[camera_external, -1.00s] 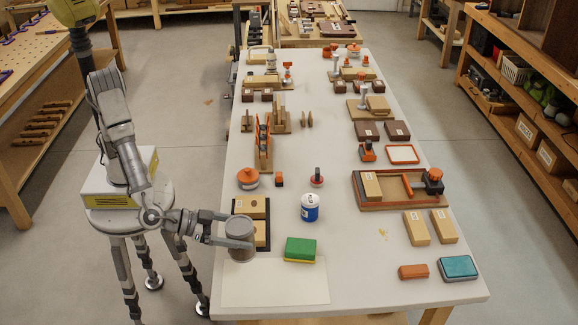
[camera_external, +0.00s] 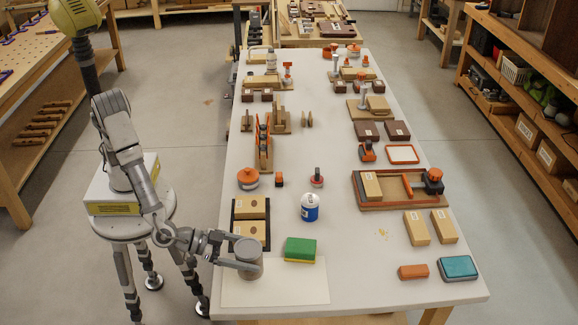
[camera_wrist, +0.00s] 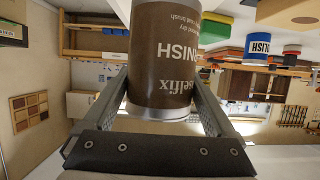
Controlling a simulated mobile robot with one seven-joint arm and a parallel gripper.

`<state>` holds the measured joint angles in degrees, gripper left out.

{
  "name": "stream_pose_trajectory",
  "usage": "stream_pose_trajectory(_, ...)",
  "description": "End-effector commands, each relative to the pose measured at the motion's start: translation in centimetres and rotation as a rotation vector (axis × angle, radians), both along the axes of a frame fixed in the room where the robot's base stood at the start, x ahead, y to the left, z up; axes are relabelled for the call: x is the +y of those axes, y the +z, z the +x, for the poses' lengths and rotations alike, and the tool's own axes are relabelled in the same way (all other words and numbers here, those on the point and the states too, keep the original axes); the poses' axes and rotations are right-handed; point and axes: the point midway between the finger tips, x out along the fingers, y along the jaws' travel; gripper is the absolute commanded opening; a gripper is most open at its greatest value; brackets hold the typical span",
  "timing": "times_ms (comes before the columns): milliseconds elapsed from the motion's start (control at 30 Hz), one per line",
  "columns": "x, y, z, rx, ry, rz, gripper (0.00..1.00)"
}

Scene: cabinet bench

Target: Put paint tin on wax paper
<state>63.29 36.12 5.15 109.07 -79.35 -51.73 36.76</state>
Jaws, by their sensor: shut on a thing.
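The paint tin (camera_external: 248,256) is a brown-grey cylinder with a silver rim. My gripper (camera_external: 250,268) is shut on it, with one finger on each side. In the wrist view the tin (camera_wrist: 168,55) fills the space between my fingers (camera_wrist: 155,105), and its printed label appears upside down. The wax paper (camera_external: 290,285) is a pale flat sheet at the near left corner of the table. The tin is over the back left part of the sheet; I cannot tell whether it touches it.
A green and yellow sponge (camera_external: 300,250) lies at the sheet's back edge, right of the tin. A dark tray with wooden blocks (camera_external: 250,209) stands just behind the tin. A blue and white can (camera_external: 310,207) stands further back. The sheet's right part is clear.

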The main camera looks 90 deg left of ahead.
Motion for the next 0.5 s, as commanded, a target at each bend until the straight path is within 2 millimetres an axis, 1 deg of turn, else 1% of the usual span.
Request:
stream_pose_trajectory(33,0.1,-0.2,0.4,-0.002,0.000,-0.001,0.02)
stream_pose_trajectory(167,0.2,-0.7,0.7,-0.003,-0.002,-0.001,0.02)
stream_pose_trajectory(400,0.2,-4.1,0.6,-0.002,0.000,0.000,0.02)
stream_pose_trajectory(500,0.2,-4.3,0.7,-0.003,-0.001,-0.001,0.02)
